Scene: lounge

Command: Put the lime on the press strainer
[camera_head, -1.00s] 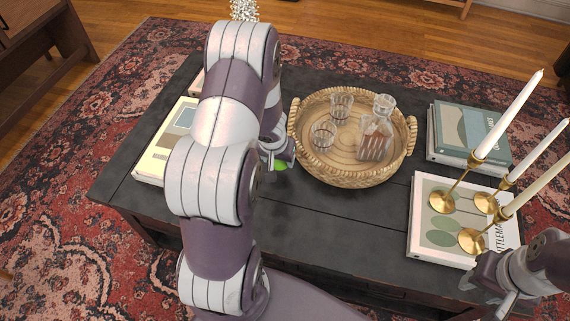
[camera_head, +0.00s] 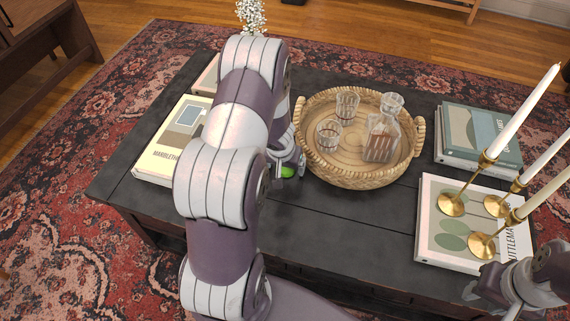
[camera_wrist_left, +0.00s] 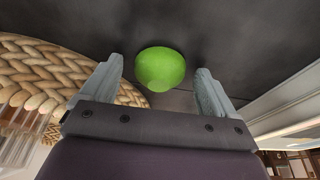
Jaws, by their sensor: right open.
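The lime (camera_head: 288,172) is bright green and rests on the dark table, just left of the wicker tray. It is partly hidden by my left gripper (camera_head: 287,165) in the head view. In the left wrist view the lime (camera_wrist_left: 160,68) sits between and slightly beyond the two fingers of my left gripper (camera_wrist_left: 159,73). Those fingers are apart, with a gap on each side of the lime. My right gripper (camera_head: 490,298) is open and empty at the lower right, beside the book with candlesticks. I see no press strainer in these frames.
The wicker tray (camera_head: 360,178) holds glasses and a decanter (camera_head: 382,140), close beside my left gripper. Brass candlesticks with tall candles (camera_head: 520,118) stand on a book (camera_head: 440,250) at the right. More books (camera_head: 165,150) lie at the left. The table's front middle (camera_head: 345,225) is clear.

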